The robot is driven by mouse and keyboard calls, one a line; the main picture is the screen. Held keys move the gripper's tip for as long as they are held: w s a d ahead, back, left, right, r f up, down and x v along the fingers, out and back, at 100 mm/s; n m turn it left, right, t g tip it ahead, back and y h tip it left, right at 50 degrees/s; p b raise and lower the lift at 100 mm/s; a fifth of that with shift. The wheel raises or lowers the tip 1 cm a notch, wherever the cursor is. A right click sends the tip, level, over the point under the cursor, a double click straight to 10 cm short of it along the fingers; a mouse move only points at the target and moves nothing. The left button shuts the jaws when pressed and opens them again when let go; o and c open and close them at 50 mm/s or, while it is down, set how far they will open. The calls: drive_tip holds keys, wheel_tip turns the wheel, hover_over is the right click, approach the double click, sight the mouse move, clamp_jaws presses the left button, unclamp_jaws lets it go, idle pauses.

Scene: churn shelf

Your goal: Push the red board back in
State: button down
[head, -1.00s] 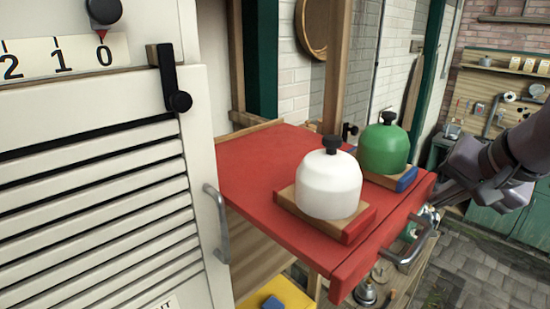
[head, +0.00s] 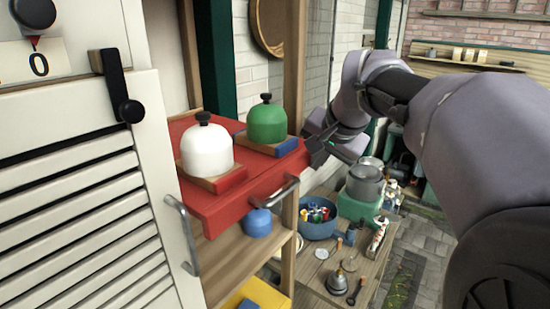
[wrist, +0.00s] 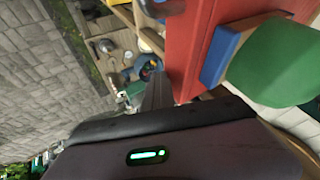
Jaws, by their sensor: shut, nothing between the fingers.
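The red board (head: 240,196) sticks out of the shelf at mid-left in the head view, with a metal handle (head: 279,189) on its front. A white churn (head: 207,152) stands on a red-ended wooden block and a green churn (head: 267,122) on a blue-ended one, both upright on the board. My gripper (head: 314,152) is shut and empty at the board's right front end. In the wrist view my fingers (wrist: 157,92) lie right beside the red board (wrist: 184,45), apparently against it. The green churn (wrist: 275,65) shows close by there.
A white louvred door (head: 75,190) with a handle stands left of the board. Below the board are a blue object (head: 257,222) and a yellow one (head: 255,292). A low bench (head: 330,274) at right carries a blue bowl (head: 318,228), pots and small tools.

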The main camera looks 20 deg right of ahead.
sight(300, 148)
drive_tip(key=w+a, duration=0.1)
drive_tip(key=w, duration=0.1)
drive_tip(key=w+a, duration=0.2)
drive_tip(key=shift+p, duration=0.4)
drive_tip(key=shift+a+r, duration=0.1)
